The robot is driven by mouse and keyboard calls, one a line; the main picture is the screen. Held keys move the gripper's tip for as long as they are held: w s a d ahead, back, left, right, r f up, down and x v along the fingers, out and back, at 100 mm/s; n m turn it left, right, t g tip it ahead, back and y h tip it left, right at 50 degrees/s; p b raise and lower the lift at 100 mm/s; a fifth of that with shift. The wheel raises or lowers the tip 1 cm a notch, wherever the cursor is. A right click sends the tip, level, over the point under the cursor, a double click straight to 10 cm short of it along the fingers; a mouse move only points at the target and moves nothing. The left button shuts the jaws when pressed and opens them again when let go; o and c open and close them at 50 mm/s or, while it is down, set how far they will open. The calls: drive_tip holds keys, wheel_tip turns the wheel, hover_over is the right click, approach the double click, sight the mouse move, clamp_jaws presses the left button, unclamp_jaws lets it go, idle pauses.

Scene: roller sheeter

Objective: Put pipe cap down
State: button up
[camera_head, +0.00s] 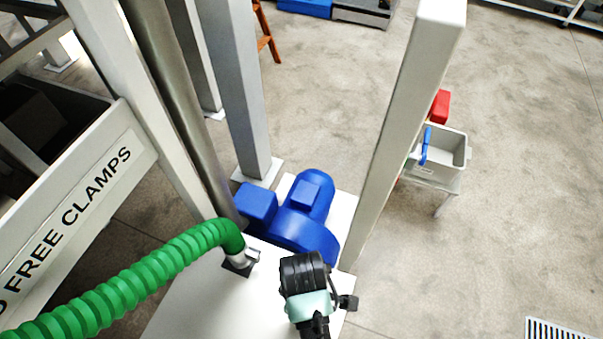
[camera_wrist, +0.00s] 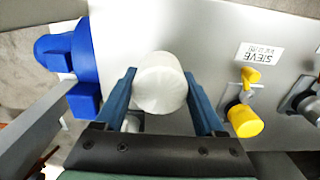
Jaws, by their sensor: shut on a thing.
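The pipe cap (camera_wrist: 161,88), a white round piece, shows between the two blue fingers of my gripper (camera_wrist: 159,76) in the wrist view. My gripper is shut on it, with one finger on each side. The cap is held above a pale metal surface (camera_wrist: 200,45); I cannot tell how large the gap is. A small part of a metal fitting shows below the cap, mostly hidden. In the head view my arm end is over the white machine top, and the cap cannot be made out there.
A yellow valve (camera_wrist: 244,118) and a SIEVE label (camera_wrist: 260,55) lie to the right. A blue motor (camera_head: 300,215), a green hose (camera_head: 130,285) and a grey post (camera_head: 405,130) stand around my arm. A grey bin (camera_head: 455,150) sits on a small table at right.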

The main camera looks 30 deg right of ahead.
wheel_tip(320, 180, down, 9)
drive_tip(key=shift+f, duration=0.1)
idle(0.4)
drive_tip(key=shift+f, duration=0.2)
drive_tip(key=o, duration=1.4)
drive_tip(key=shift+c, duration=0.2)
